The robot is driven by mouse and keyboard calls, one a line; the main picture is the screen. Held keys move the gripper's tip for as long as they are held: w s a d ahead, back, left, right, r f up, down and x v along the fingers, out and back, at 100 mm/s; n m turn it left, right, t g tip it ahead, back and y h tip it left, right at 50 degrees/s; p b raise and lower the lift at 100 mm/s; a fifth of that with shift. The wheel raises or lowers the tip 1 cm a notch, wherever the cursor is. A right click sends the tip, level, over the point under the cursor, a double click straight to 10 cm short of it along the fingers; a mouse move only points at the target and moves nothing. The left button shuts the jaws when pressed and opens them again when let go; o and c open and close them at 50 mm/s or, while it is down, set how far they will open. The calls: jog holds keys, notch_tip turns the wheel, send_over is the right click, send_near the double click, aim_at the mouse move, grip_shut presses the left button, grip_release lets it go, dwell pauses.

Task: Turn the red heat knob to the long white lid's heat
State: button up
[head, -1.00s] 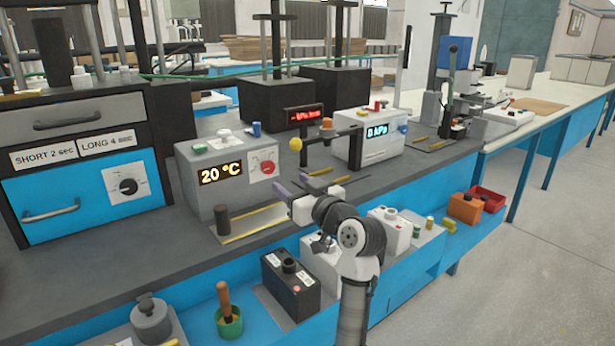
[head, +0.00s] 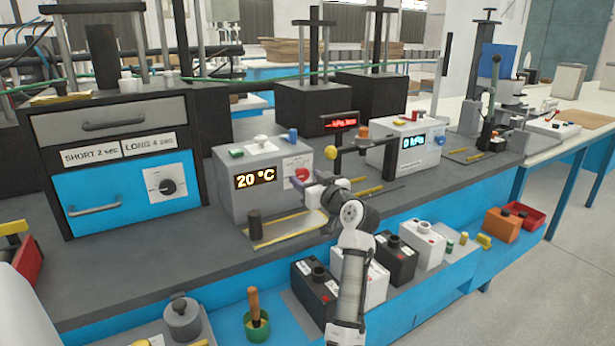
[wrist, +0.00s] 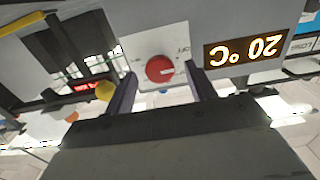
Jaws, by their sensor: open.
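The red heat knob (head: 302,174) is on the front of a grey box (head: 240,205) beside a display (head: 255,179) that reads 20 °C. In the wrist view the picture is upside down, and the knob (wrist: 159,69) sits on a pale dial plate (wrist: 150,45) with a light pointer mark. My gripper (head: 305,188) is just in front of the dial. Its two fingers stand apart on either side of the knob in the wrist view (wrist: 158,88); I cannot tell whether they touch it. The white lid of the task cannot be made out for certain.
A yellow ball (head: 331,153) on a dark arm stands right of the dial. A short dark cylinder (head: 255,223) stands before the grey box. A blue drawer (head: 125,195) with a timer dial is at left. Several batteries line the lower front shelf.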

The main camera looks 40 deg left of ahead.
jog(key=shift+w+a, duration=0.15)
jog(key=shift+a, duration=0.2)
jog(key=shift+c, duration=0.2)
jog(key=c, duration=0.9)
jog(key=shift+m, duration=0.4)
jog(key=m+p, duration=0.2)
jog(key=m, duration=0.1)
jog(key=shift+m, duration=0.3)
jog(key=shift+m+p, duration=1.35)
jog(key=shift+m, duration=0.85)
